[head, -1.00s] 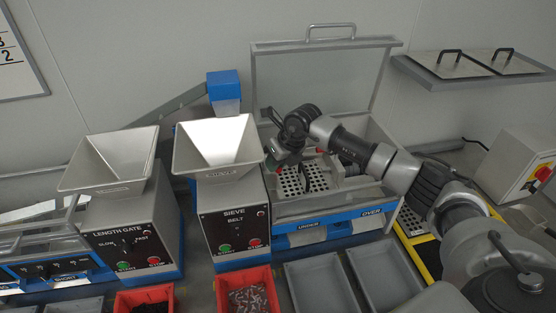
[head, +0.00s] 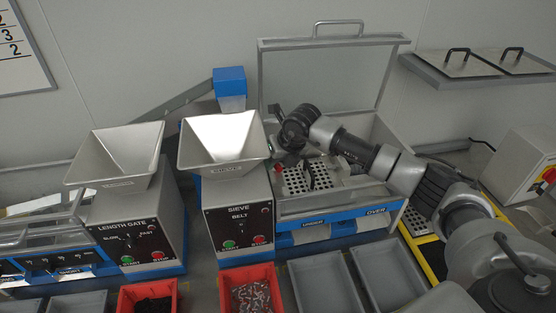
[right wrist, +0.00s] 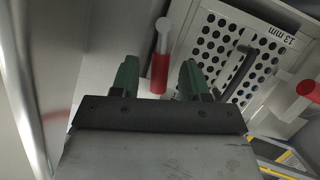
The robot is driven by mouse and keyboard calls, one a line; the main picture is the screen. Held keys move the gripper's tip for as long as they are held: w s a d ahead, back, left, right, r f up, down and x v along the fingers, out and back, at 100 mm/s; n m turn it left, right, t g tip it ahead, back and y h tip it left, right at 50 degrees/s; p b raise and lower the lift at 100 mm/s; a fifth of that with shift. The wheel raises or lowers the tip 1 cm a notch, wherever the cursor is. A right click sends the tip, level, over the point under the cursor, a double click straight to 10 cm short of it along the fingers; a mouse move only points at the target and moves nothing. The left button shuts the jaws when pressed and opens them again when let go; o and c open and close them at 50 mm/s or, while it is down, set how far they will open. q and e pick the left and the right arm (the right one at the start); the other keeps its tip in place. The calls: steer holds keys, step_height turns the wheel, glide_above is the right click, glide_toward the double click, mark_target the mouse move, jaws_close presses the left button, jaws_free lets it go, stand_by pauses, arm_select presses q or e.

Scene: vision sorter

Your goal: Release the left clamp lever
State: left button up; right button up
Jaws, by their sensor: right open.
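The left clamp lever (right wrist: 160,72) has a red grip on a pale arm. In the right wrist view it shows in the gap between my right gripper's green fingers (right wrist: 158,80). The fingers are apart, and I see no contact with it; depth is hard to judge. A second red-gripped lever (right wrist: 308,91) shows at the right edge. Between the levers lies the perforated sieve plate (right wrist: 213,45) marked 13 mm, with a dark handle. In the head view the plate (head: 297,181) sits in the open sieve box, and my right gripper (head: 284,161) is at its left side. My left gripper is not in view.
The raised lid (head: 330,75) stands behind the sieve box. The sieve hopper (head: 222,140) is close on the left of my right gripper. Red bins (head: 250,275) and grey trays (head: 325,285) stand in front. A shelf (head: 480,68) is at the right.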

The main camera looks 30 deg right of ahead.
steer(key=b+v, duration=0.3)
steer(key=v, duration=0.8)
